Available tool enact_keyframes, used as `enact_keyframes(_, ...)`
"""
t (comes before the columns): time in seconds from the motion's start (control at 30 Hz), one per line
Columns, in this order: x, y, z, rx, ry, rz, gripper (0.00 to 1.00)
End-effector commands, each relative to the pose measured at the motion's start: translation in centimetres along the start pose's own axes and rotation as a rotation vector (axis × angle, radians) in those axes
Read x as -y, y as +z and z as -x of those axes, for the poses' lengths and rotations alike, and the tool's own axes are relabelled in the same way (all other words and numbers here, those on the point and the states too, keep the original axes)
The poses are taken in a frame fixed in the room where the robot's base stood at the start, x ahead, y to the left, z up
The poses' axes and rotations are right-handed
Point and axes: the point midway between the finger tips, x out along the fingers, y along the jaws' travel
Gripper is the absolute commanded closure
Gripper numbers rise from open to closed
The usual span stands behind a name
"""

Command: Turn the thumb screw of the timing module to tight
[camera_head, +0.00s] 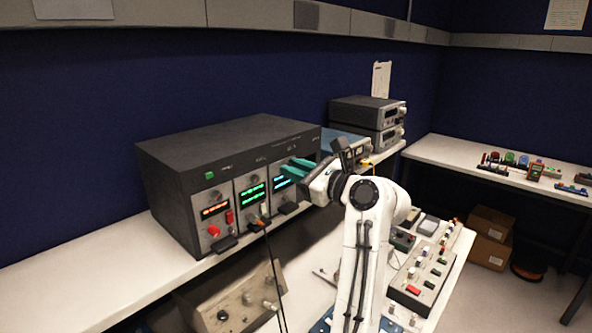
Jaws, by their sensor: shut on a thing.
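The dark rack unit (185,183) stands on the bench with several upright modules in its front. The third module from the left has a cyan display (281,184); I take it to be the timing module, but its label is too small to read. My gripper (287,168) has teal fingers and reaches in from the right to the upper front of this module. It is shut on what appears to be the thumb screw. The screw itself is hidden by the fingers, so its angle cannot be seen.
Neighbouring modules have a red display (214,209) and a green display (253,194), with knobs and dark handles below. Grey stacked instruments (368,118) stand behind my arm to the right. A beige panel box (235,302) and a control panel (425,278) sit lower down.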

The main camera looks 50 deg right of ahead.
Motion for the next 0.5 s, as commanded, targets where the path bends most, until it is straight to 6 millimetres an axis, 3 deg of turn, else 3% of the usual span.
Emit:
enact_keyframes(0.37, -0.12, -0.13, -0.07, -0.003, 0.004, -0.004, 1.0)
enact_keyframes(0.4, -0.12, -0.13, -0.07, -0.003, 0.004, -0.004, 0.78)
enact_keyframes(0.5, -0.1, -0.1, -0.06, -0.002, 0.003, -0.004, 0.69)
